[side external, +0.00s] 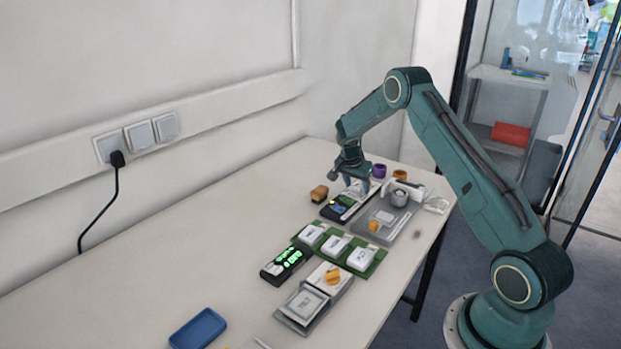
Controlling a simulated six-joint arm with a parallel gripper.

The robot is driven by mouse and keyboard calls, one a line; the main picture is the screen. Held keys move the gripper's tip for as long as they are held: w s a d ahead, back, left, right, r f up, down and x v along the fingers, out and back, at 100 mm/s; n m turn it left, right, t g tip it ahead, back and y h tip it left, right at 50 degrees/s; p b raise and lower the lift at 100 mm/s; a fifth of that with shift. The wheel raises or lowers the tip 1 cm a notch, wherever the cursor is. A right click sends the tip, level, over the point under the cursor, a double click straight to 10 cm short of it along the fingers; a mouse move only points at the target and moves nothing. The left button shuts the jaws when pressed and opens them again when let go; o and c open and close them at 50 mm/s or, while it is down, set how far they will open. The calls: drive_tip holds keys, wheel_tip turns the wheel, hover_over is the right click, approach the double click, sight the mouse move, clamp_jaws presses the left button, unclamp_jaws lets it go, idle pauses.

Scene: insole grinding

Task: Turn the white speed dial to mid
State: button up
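My gripper (356,184) points down at the far part of the table, just above a black device (339,207) with small coloured spots. A whitish part (357,190) shows right under and between the fingers; I cannot tell whether it is the white speed dial or whether the fingers touch it. The fingers are too small to show whether they are open or shut. A grey machine base (391,228) stands just right of the gripper, with a grey round part (398,197) and an orange knob (374,225) on it.
A green board (345,243) with white blocks, a black panel (286,263) with green lights and a white box with an orange knob (332,276) stand nearer. A brown block (319,194) and purple cup (379,171) flank the gripper. A blue tray (198,328) lies in front; the table's left is clear.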

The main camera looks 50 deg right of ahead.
drive_tip(key=shift+r, duration=0.1)
drive_tip(key=v, duration=1.3)
drive_tip(key=shift+r, duration=0.3)
drive_tip(key=shift+a, duration=0.15)
